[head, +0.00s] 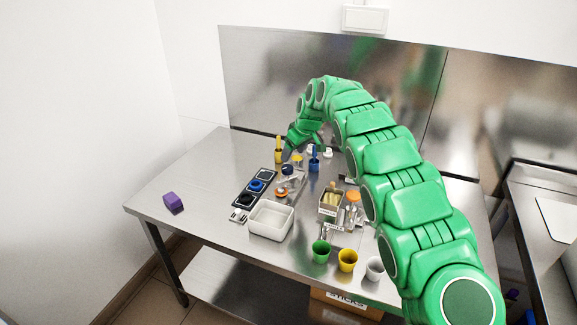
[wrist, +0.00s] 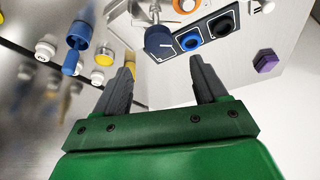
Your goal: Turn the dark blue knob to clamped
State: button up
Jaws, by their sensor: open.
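The dark blue knob (wrist: 158,40) shows in the wrist view near the top middle, on a metal fitting beside a dark panel. In the head view it is the small dark knob (head: 288,169) near the back of the table, just below my gripper. My gripper (wrist: 163,72) is open, and nothing is between its fingers. In the wrist view the knob lies beyond the gap between the fingertips, apart from both. In the head view my gripper (head: 300,142) hangs above the back of the table, its fingers partly hard to make out. I cannot read the clamp's setting.
An orange knob (head: 281,192) and a panel with blue (head: 257,185) and black rings stand close by. A yellow bottle (head: 279,150) and blue bottle (head: 314,160) flank the area. A white tray (head: 270,222) is in front. The table's left side is mostly clear, with a purple block (head: 174,203).

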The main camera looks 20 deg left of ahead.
aim_at(287, 167)
jog(key=shift+x, duration=4)
jog(key=shift+d, duration=0.2)
jog(key=shift+c, duration=0.2)
jog(key=c, duration=1)
